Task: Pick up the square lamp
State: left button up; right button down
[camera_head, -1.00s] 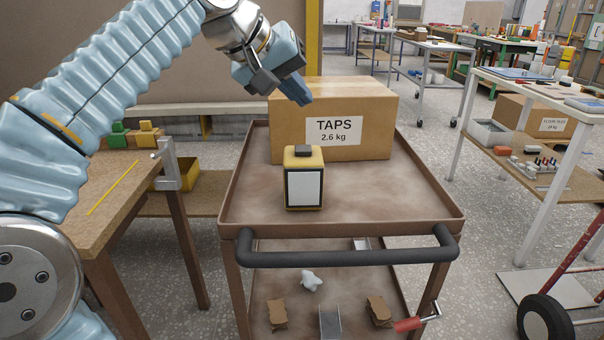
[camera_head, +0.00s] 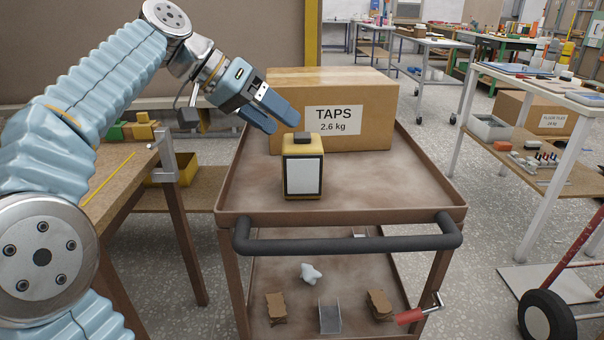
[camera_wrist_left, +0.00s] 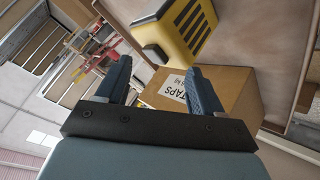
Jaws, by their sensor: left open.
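The square lamp (camera_head: 302,168) stands upright on the cart's top tray (camera_head: 375,190). It has a yellow body, a pale front panel with a dark frame, and a dark block on top. In the left wrist view the lamp (camera_wrist_left: 180,28) is beyond the fingertips, showing a slotted yellow face. My left gripper (camera_head: 285,121) is open and empty, above and to the left of the lamp, apart from it. Its two blue fingers also show in the left wrist view (camera_wrist_left: 157,82). My right gripper is not in view.
A cardboard box (camera_head: 375,95) labelled TAPS stands on the tray behind the lamp. The cart's dark handle (camera_head: 350,238) runs along the front. A wooden bench (camera_head: 120,190) with a metal clamp (camera_head: 168,155) stands at the left. The tray's right front area is clear.

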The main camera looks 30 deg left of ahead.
aim_at(312, 140)
pick_arm(q)
jog(key=o, duration=0.6)
jog(key=s+a+m+h, duration=0.1)
jog(key=m, duration=0.1)
jog(key=s+a+f+m+h+b, duration=0.1)
jog(key=a+m+h, duration=0.1)
jog(key=m, duration=0.1)
jog(key=s+a+m+t+h, duration=0.1)
jog(key=a+m, duration=0.1)
jog(key=m, duration=0.1)
jog(key=shift+f+h+b, duration=0.2)
jog(key=shift+h+b, duration=0.1)
jog(key=shift+b, duration=0.1)
jog(key=shift+c, duration=0.2)
jog(key=shift+m+h, duration=0.4)
jog(key=shift+m, duration=0.5)
jog(key=x, duration=0.7)
jog(key=shift+w+d, duration=0.15)
jog(key=shift+w+p+x, duration=0.2)
jog(key=shift+p+x, duration=0.25)
jog(key=shift+x, duration=2.4)
